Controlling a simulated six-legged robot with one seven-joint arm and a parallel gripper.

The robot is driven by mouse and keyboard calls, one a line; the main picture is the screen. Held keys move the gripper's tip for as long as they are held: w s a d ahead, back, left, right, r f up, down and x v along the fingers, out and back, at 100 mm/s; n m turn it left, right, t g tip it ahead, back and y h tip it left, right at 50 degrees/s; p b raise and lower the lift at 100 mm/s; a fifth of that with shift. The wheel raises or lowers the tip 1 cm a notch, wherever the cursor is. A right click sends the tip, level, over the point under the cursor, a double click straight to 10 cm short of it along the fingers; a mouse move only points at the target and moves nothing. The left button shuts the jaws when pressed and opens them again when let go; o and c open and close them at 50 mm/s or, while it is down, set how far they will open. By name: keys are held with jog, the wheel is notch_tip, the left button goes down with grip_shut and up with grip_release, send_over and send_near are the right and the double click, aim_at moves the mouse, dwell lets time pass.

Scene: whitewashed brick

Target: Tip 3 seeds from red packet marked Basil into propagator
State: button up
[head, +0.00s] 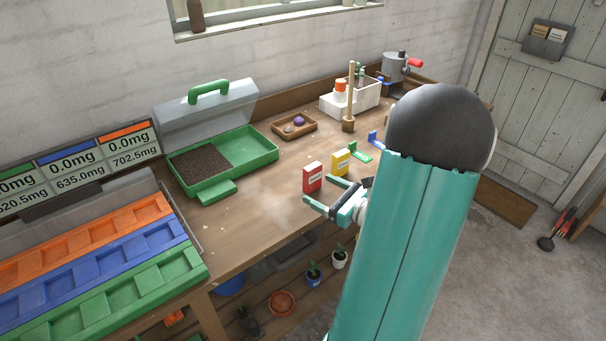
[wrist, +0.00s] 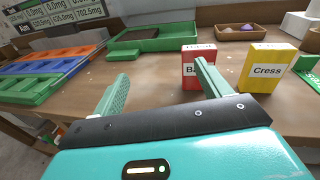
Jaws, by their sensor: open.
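The red packet (head: 312,177) stands upright on the bench near its front edge. In the wrist view the red packet (wrist: 191,69) shows a white label starting "Ba", partly hidden by my gripper's right finger. My gripper (head: 322,193) is open and empty, close in front of the packet; in the wrist view its fingers (wrist: 160,82) are spread, with the packet near the right one. I cannot tell if they touch. The propagator (head: 256,150) is a green tray with dark soil in its left part and a raised clear lid with a green handle. Its tray also shows in the wrist view (wrist: 178,44).
A yellow Cress packet (head: 340,163) stands just right of the red one. Colored compartment trays (head: 90,275) and a milligram display (head: 75,170) are at left. A wooden tray (head: 294,127) and white box (head: 350,100) stand behind. Bench between packet and propagator is clear.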

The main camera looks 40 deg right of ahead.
aim_at(308, 166)
jog(key=s+d+f+m+h, duration=0.2)
jog(key=d+m+h, duration=0.1)
jog(key=d, duration=0.2)
jog(key=shift+t, duration=0.3)
jog(key=w, duration=1.3)
jog(key=shift+w+d+r, duration=0.2)
jog(key=shift+d+r, duration=0.15)
jog(key=shift+d, duration=0.05)
jog(key=c, duration=1.1)
